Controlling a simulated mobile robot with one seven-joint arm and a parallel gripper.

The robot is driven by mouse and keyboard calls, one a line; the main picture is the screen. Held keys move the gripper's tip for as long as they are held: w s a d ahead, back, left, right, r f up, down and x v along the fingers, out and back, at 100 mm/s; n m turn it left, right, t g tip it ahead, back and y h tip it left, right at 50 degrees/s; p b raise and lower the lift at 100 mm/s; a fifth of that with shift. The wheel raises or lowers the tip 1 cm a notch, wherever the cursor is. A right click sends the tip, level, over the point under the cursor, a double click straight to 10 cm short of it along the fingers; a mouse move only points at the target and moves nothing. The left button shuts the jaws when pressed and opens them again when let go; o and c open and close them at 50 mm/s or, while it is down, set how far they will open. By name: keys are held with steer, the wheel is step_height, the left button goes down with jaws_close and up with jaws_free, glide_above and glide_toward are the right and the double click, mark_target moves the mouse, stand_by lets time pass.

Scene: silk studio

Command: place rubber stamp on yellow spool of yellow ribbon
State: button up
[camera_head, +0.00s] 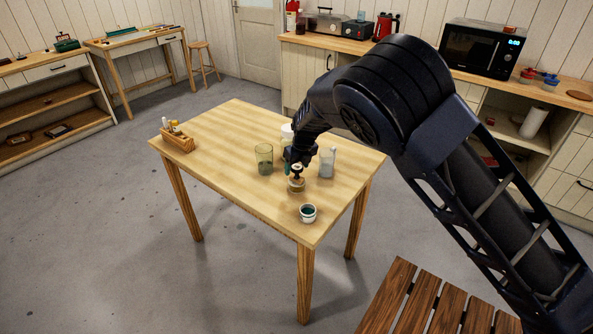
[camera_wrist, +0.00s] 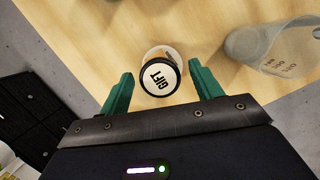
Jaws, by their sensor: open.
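The rubber stamp (camera_head: 297,171), with a dark knob, appears to stand upright on the yellow ribbon spool (camera_head: 296,186) on the wooden table. In the wrist view the stamp's round white top (camera_wrist: 158,79) with a black rim reads "GIFT". Part of the spool (camera_wrist: 165,50) shows behind it, pale-rimmed with some yellow-brown; the rest is hidden. My gripper (camera_head: 297,158) is just above the stamp. In the wrist view its green fingers (camera_wrist: 160,70) are apart, one on each side of the stamp, with gaps.
A clear measuring cup (camera_head: 327,162) stands close on the right, a greenish glass (camera_head: 264,159) on the left. A white container (camera_head: 287,132) is behind, a small cup (camera_head: 308,213) in front. A wooden holder (camera_head: 178,138) sits far left; the left tabletop between is clear.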

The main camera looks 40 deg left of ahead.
steer(key=v, duration=0.9)
steer(key=shift+r, duration=0.2)
